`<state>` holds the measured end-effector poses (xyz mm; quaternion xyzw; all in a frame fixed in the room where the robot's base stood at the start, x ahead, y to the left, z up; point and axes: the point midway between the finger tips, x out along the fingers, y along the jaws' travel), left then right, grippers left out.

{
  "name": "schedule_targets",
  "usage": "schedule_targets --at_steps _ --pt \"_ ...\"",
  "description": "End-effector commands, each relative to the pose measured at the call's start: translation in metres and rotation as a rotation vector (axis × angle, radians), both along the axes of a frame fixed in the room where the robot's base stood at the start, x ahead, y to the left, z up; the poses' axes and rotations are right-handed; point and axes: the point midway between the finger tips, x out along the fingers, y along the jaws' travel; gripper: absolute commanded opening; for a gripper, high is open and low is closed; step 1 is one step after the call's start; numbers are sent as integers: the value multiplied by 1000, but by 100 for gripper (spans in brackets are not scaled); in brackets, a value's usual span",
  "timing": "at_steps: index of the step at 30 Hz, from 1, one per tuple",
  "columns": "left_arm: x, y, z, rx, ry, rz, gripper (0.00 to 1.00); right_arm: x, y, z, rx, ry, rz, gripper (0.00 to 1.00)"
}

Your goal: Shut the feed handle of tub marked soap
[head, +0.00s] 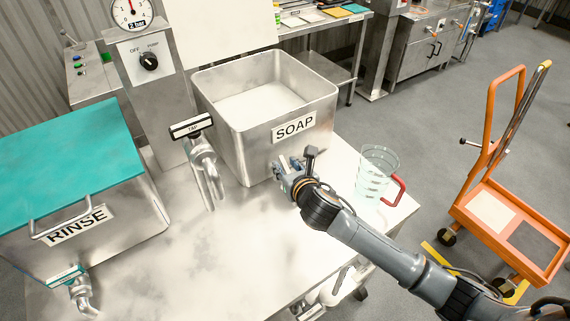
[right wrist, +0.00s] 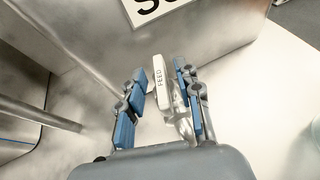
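The steel tub marked SOAP (head: 250,140) stands open on the table and holds white contents. Its feed handle (right wrist: 159,82), a pale bar marked FEED, shows in the right wrist view below the tub's label. In the head view my gripper largely hides that handle. My right gripper (head: 291,174) is at the tub's front, low and right of centre. In the right wrist view the blue-padded fingers of this gripper (right wrist: 160,95) are open, one on each side of the feed handle. A gap shows on the left; contact on the right is unclear. My left gripper is not in view.
A black-handled tap (head: 191,127) stands left of the soap tub. The RINSE tub (head: 110,225) with a teal lid is at far left. A clear jug with a red handle (head: 377,172) stands right of my gripper. An orange trolley (head: 510,225) is on the floor.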

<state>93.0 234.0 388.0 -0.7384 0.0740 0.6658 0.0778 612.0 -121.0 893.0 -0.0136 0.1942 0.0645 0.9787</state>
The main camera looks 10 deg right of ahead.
Motion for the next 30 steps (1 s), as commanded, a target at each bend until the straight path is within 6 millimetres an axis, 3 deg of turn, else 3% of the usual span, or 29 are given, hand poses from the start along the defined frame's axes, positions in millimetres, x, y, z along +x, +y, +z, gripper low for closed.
schedule_targets --at_steps 6,14,19,30 --pt "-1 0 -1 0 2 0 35 12 2 -5 2 1 0 34" --pt "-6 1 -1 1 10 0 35 12 2 -5 1 1 1 34" --pt "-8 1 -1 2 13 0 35 12 2 -5 1 1 1 0" --pt "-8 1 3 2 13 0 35 11 3 -5 2 3 -27 0"
